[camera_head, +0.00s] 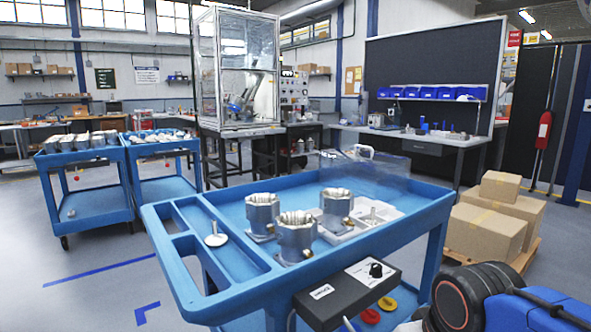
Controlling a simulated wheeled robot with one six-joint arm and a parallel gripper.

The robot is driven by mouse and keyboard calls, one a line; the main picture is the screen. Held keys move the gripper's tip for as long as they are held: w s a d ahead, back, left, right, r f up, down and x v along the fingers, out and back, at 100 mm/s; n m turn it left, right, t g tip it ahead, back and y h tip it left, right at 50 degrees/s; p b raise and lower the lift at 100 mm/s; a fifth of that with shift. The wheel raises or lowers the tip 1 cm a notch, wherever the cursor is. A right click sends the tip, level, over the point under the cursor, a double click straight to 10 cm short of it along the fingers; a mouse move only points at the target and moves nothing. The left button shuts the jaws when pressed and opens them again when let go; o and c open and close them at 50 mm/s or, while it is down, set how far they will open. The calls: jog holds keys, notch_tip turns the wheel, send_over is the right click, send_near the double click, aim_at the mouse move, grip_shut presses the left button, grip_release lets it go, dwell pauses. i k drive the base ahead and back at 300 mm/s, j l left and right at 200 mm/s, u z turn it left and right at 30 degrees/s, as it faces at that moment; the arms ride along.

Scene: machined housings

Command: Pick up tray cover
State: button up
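A clear, see-through cover (386,172) with a small handle on top is at the far right part of the blue cart (425,210). Its edges are faint, and I cannot tell exactly what it rests on. A white compartment tray (383,215) with small parts lies on the cart top, in front of the cover. Metal housings (262,216), (296,236) and (337,207) stand upright near the tray, partly hiding it. My gripper is not in view.
A black control box (347,290) with a knob hangs at the cart's front edge. Cardboard boxes (487,230) stand at the right. Other blue carts (88,168) stand at the left, with open floor between.

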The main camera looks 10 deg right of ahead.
aim_at(368, 172)
jog(key=i+l+u, duration=0.1)
jog(key=l+u, duration=0.35)
jog(key=l, duration=0.25)
jog(key=l+u, duration=0.45)
jog(key=l, duration=0.25)
